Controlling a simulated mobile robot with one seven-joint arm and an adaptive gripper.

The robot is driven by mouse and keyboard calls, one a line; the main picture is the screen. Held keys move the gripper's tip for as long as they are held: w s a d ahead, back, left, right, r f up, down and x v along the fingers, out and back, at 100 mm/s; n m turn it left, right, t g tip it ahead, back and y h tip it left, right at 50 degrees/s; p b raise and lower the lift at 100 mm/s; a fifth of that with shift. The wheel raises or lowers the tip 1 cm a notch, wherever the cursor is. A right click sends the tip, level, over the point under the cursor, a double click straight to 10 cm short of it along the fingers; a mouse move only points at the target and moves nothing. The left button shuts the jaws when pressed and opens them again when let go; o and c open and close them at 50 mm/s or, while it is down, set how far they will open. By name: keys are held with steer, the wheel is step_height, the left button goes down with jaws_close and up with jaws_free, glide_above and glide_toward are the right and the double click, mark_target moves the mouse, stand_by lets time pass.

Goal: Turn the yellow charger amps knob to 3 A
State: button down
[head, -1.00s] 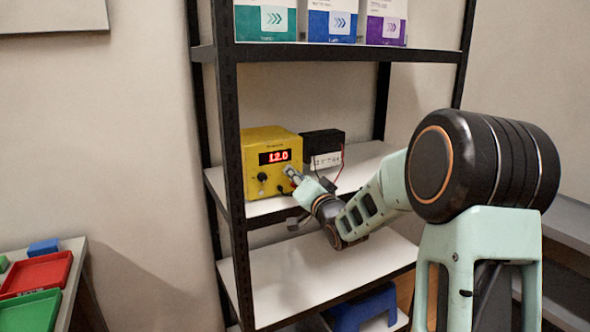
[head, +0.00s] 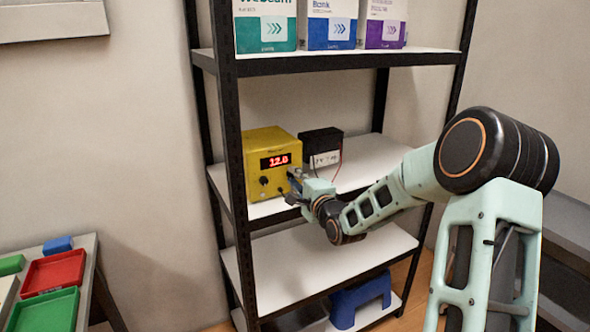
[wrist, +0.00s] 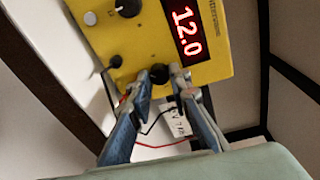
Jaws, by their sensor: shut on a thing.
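The yellow charger (head: 258,146) stands on the middle shelf, its lit red display (wrist: 187,33) reading 12.0. Its front has two black knobs. One knob (head: 264,180) is free at the left and also shows at the top of the wrist view (wrist: 128,7). The other knob (wrist: 160,72), on the right of the front, sits between the fingertips of my gripper (wrist: 162,79), which is shut on it. In the head view my gripper (head: 292,181) hides that knob. I cannot read the knob labels or a pointer setting.
A black battery (head: 320,145) with a white label stands right of the charger, with red and black leads near my fingers. Shelf uprights (head: 232,150) flank it. Boxes (head: 331,25) stand on the shelf above. The lower shelf (head: 300,262) is largely bare.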

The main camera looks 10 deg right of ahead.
steer(key=m+p, duration=0.4)
steer(key=m, duration=0.1)
steer(key=shift+r+g+y+p, duration=0.1)
steer(key=shift+g+y+p, duration=0.2)
steer(key=shift+y, duration=0.1)
steer(key=shift+m+y+p, duration=0.3)
steer(key=shift+m+p, duration=0.65)
steer(key=shift+m, duration=0.95)
steer(key=c, duration=2.1)
jaws_free()
steer(key=v, duration=1.2)
